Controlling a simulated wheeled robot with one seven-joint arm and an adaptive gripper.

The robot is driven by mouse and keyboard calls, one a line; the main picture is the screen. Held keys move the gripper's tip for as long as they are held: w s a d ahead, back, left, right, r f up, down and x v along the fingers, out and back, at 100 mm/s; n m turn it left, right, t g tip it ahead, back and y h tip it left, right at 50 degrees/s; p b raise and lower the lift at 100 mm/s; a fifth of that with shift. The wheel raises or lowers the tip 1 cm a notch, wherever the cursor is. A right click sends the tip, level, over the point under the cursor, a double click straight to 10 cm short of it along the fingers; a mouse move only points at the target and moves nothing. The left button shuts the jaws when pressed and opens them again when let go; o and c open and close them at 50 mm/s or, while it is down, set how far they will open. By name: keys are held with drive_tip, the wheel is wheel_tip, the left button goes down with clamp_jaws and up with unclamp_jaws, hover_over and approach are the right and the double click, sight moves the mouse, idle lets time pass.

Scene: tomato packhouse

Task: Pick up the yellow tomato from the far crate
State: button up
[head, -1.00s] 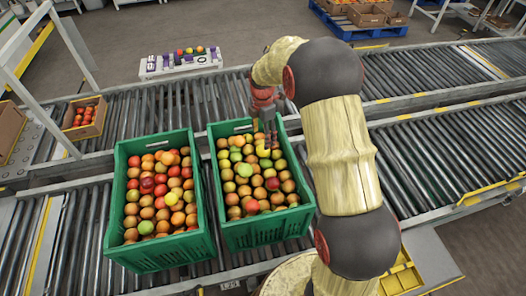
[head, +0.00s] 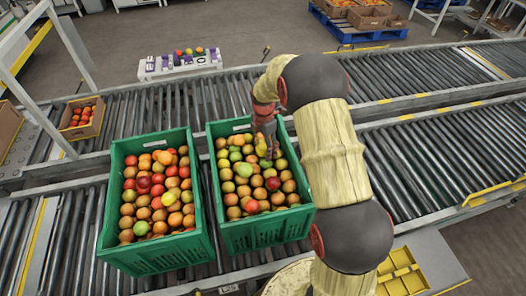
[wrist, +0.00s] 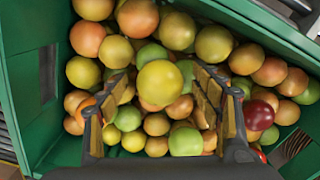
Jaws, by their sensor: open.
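A yellow tomato (wrist: 160,84) lies on top of the pile in the right green crate (head: 270,232). In the wrist view it sits between the spread fingers of my gripper (wrist: 158,72), with a gap on both sides. My gripper is open, empty and pointing down into the crate. In the head view my gripper (head: 266,150) is over the crate's back half, and it and my arm hide part of the pile. A small patch of the yellow tomato (head: 265,163) shows beside the fingers there.
A left green crate (head: 155,258) full of mixed tomatoes stands beside it on the roller conveyor (head: 75,235). Crate walls (wrist: 20,80) surround the gripper. Red, green and orange tomatoes crowd the fingers. A cardboard box (head: 82,118) and a sample tray (head: 180,64) stand behind.

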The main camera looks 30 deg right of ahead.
drive_tip(key=shift+c, duration=0.8)
drive_tip(key=c, duration=0.7)
drive_tip(key=shift+r, duration=0.1)
drive_tip(key=shift+c, duration=0.2)
